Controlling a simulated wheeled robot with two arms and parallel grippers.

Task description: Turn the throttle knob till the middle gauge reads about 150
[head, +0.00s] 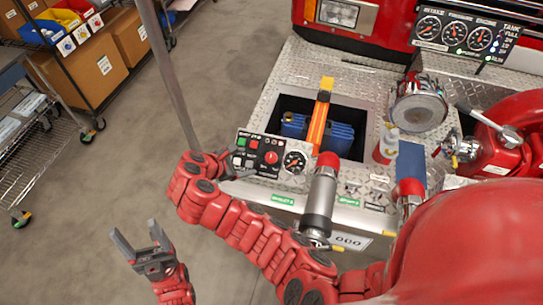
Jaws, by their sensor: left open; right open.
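The gauge panel (465,36) is at the upper right. A small control panel (248,166) at the bumper's left end has several buttons, a round red knob (271,157) and a dial (295,161). I cannot read which control is the throttle. My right gripper (229,165) is open at this panel's left edge, its fingers partly hidden by its wrist. I cannot tell if it touches the panel. My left gripper (136,243) is open and empty over the floor at the lower left.
A grey pole (168,75) slants down to my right wrist. The diamond-plate bumper (338,70) holds an open bin with blue items and an orange strap (319,115).

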